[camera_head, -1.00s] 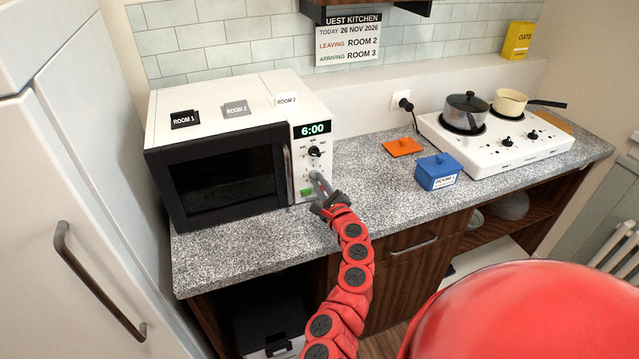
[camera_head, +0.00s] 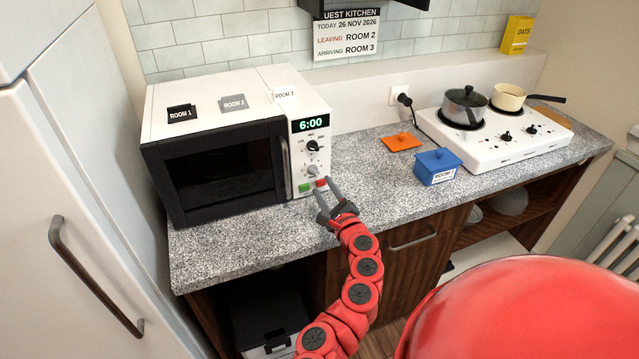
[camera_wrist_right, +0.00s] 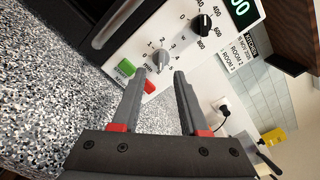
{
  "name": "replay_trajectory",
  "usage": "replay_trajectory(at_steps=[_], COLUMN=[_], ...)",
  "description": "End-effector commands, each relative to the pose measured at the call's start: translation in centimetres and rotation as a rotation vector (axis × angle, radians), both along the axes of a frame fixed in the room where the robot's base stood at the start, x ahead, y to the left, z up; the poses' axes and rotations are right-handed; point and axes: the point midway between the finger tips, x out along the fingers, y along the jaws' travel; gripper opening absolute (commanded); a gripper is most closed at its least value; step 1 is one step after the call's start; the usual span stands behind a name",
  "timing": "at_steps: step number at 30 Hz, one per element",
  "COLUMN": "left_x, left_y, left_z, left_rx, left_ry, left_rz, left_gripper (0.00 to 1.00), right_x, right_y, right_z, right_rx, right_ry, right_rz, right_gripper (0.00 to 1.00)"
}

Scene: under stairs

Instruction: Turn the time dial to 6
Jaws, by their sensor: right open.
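The microwave (camera_head: 220,150) stands on the counter at left, its display (camera_head: 311,124) reading 6:00. Its grey lower time dial (camera_head: 312,169), in a ring of small numbers, also shows in the right wrist view (camera_wrist_right: 160,58). Its exact pointer angle is too small to tell. A black upper knob (camera_head: 312,145) sits above it. My right gripper (camera_head: 329,188) is open and empty, just in front of the panel's lower part. In the wrist view the fingertips (camera_wrist_right: 160,75) are spread, with the dial beyond the gap, apart from both. My left gripper is not in view.
Green (camera_head: 305,187) and red (camera_head: 321,183) buttons sit below the dial, close to the fingers. A blue box (camera_head: 438,167), an orange lid (camera_head: 400,142) and a hob (camera_head: 500,135) with two pots lie to the right. The counter in front is clear.

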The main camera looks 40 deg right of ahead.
Motion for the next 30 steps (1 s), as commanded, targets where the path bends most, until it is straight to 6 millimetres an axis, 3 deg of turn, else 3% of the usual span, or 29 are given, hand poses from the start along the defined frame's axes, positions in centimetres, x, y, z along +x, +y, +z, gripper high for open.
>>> replay_trajectory(at_steps=[15,18,24,30], left_x=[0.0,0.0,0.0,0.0], left_y=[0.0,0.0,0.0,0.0], left_z=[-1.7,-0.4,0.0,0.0], left_rx=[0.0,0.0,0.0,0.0], left_ry=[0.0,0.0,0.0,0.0], left_rz=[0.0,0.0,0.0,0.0], left_gripper=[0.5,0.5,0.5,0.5], right_x=[-9.0,-10.3,-11.7,-11.8], right_y=[2.0,2.4,2.7,2.7], right_z=[-0.1,0.2,0.1,0.0], right_rx=[-0.001,0.004,0.0,-0.001], right_ry=[0.0,0.004,0.001,0.0], right_rz=[-0.006,-0.002,-0.003,-0.002], right_gripper=[0.44,0.44,0.44,0.44])
